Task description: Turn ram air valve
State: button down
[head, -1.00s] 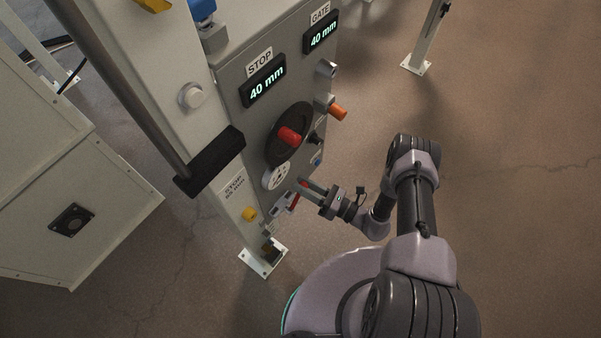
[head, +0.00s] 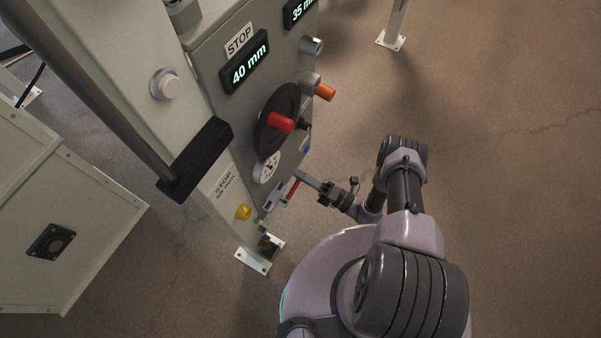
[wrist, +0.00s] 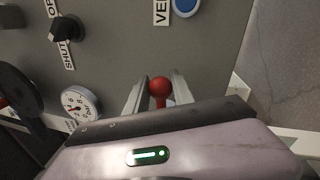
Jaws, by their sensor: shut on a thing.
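The ram air valve shows as a small red lever (head: 292,189) low on the grey panel, below the round gauge. In the wrist view its red ball end (wrist: 160,87) sits between the two fingers. My gripper (head: 301,178) is shut on this red lever; the fingers also flank it in the wrist view (wrist: 158,95). The lever's pivot and any label of its own are hidden or too small to read.
A black selector knob (wrist: 67,28) and a blue button (wrist: 186,6) are nearby. An orange handle (head: 325,92) sticks out. Floor to the right is open.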

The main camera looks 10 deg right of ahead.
jog(key=shift+f+m, duration=0.35)
jog(key=shift+m, duration=0.05)
jog(key=shift+s+f, duration=0.1)
jog(key=c, duration=1.1)
grip_release()
jog(key=v, duration=0.7)
jog(key=shift+s+d, duration=0.1)
jog(key=shift+s, duration=0.1)
